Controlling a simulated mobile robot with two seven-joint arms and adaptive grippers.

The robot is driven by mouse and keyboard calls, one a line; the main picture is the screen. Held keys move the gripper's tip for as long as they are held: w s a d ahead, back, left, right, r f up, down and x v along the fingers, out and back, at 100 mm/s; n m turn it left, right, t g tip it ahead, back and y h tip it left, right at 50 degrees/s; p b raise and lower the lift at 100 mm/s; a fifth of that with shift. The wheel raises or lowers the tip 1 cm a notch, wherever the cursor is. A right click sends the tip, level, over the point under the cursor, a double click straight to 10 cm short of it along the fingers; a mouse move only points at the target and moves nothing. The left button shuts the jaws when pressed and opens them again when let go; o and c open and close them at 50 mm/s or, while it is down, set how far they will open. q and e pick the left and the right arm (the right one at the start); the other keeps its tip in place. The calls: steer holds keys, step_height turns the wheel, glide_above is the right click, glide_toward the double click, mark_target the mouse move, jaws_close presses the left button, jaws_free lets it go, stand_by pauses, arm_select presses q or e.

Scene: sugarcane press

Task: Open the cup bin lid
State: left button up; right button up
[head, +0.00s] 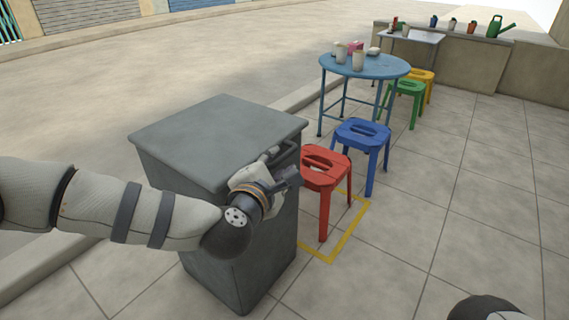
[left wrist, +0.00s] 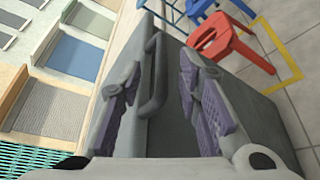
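The cup bin (head: 240,245) is a dark grey box with a flat, closed lid (head: 215,135) on top. A grey bar handle (head: 287,147) is on the lid's right side; it also shows in the left wrist view (left wrist: 154,75). My left gripper (head: 268,158) is at that side of the bin, close to the handle. In the left wrist view, its two purple-padded fingers (left wrist: 160,95) are spread apart, with the handle between and ahead of them. I cannot tell whether a finger touches it.
A red stool (head: 325,170) stands just right of the bin, beside a yellow floor marking (head: 345,235). Beyond are a blue stool (head: 361,137) and a round blue table (head: 390,68) with cups.

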mark_target(283, 157)
arm_select(q)
steer(key=b+x, duration=0.1)
steer(key=x, duration=0.3)
steer(key=shift+w+d+f, duration=0.1)
steer(key=shift+w+f, duration=0.1)
steer(key=shift+f, duration=0.05)
steer(key=shift+w, duration=0.25)
steer(key=shift+r, duration=0.1)
steer(key=shift+c, duration=0.5)
jaws_close()
steer(key=shift+r, duration=0.1)
